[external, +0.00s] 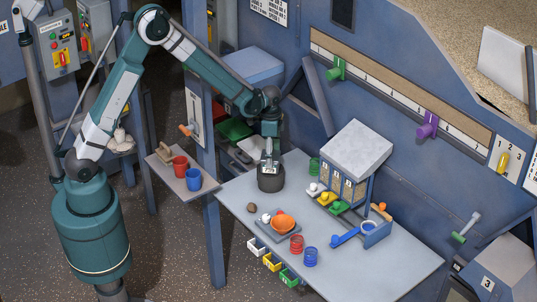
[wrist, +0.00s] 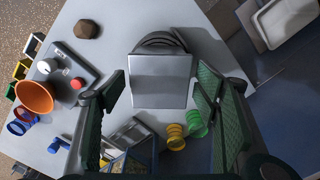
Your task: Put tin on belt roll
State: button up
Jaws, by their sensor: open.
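The tin is a plain grey, box-like piece (wrist: 160,82) in the middle of the wrist view. It seems to sit on top of the belt roll, a dark coiled cylinder (wrist: 160,42), whose dark curved edge shows behind it. In the external view the belt roll (external: 271,182) stands upright on the grey table's back left part, with the pale tin (external: 268,168) above it. My gripper (external: 269,150) points down over them. In the wrist view its two green-padded fingers are apart, one on each side of the tin, with gaps showing. The tin's underside is hidden.
Red and blue cups (external: 311,257) stand at the front. A small roofed house (external: 355,150) with coloured pieces stands right of my gripper.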

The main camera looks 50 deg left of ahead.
notch_tip(320, 180, up, 11)
dwell(0.6)
